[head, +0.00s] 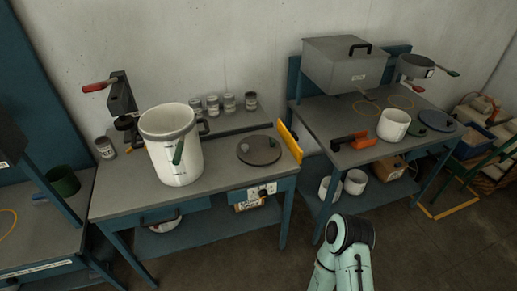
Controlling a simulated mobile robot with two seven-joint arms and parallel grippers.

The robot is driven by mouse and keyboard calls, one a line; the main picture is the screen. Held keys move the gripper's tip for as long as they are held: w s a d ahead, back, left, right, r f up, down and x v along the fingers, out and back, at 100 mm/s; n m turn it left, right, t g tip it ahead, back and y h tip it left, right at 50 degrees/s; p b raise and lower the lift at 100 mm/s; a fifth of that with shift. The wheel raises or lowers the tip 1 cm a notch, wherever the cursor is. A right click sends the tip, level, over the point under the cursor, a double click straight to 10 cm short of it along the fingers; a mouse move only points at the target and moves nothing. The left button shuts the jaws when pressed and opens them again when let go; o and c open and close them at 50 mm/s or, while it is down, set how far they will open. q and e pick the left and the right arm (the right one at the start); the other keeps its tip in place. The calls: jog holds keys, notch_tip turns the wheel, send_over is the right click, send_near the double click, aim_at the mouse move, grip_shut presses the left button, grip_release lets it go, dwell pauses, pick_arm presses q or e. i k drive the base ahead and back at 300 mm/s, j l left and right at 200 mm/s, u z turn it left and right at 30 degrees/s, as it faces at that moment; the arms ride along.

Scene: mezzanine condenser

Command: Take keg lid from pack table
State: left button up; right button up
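A flat dark grey round lid (259,151) with a small knob lies on the right part of the middle table (225,172). A second dark round disc (437,121) lies on the right-hand table (335,125). I cannot tell from the picture which table is the pack table. Neither of my grippers is in view; only a pale green arm part of mine shows at the bottom, right of centre.
Several small jars (229,103) stand behind the pail. A yellow panel (290,141) edges the middle table's right end. Floor in front is clear.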

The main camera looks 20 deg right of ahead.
aim_at(254, 150)
jog(key=i+l+u, duration=0.15)
jog(key=l+u, duration=0.15)
jog(key=l, duration=0.3)
jog(key=l+u, duration=0.3)
jog(key=l, duration=0.35)
jog(key=i, duration=0.05)
